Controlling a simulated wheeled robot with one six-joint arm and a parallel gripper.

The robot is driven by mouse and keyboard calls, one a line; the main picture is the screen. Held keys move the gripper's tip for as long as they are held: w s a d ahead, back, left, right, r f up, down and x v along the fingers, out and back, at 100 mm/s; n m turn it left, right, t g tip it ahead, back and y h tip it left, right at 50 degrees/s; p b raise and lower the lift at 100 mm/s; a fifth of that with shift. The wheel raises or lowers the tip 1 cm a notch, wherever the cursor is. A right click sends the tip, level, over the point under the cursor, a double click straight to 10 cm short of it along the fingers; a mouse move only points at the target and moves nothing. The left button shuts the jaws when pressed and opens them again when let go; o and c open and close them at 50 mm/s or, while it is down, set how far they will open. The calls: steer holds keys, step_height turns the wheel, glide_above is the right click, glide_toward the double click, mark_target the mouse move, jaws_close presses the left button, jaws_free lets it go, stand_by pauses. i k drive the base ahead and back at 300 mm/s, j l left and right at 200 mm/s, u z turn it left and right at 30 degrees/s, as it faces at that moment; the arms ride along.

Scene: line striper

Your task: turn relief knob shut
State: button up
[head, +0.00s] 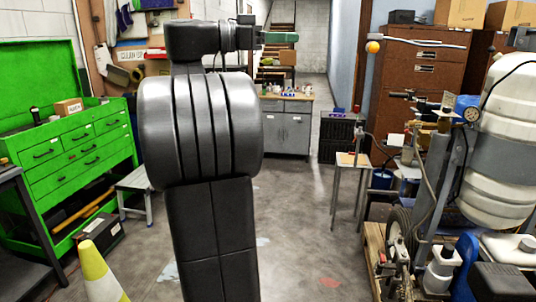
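The line striper (500,140) stands at the right edge, with a large white ribbed tank, a dark wheel and a metal frame. A round pressure gauge (471,114) and a blue part (463,103) sit on its near left side. Small fittings crowd the frame low at the left, and I cannot pick out the relief knob for certain among them. My dark arm rises through the middle left of the head view, and its upper link points right at the top. I cannot make out my gripper's fingers.
A green tool chest (75,150) and a yellow-and-white cone (100,272) are at the left. A small stand (350,160) is left of the striper. A grey workbench (287,125) and brown cabinets (415,85) are behind. The floor between my arm and the striper is mostly clear.

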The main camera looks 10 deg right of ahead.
mark_target(491, 49)
steer(key=i+j+z, duration=0.1)
steer(key=i, duration=0.35)
steer(key=i+j+z, duration=0.1)
steer(key=i, duration=0.35)
steer(key=i+j+z, duration=0.15)
steer(key=i, duration=0.3)
steer(key=i+l+z, duration=0.15)
steer(key=i+z, duration=0.75)
steer(key=i+j+z, duration=0.15)
steer(key=i+z, duration=0.35)
steer(key=i+l+z, duration=0.25)
steer(key=i+l, duration=0.4)
steer(key=i, duration=0.15)
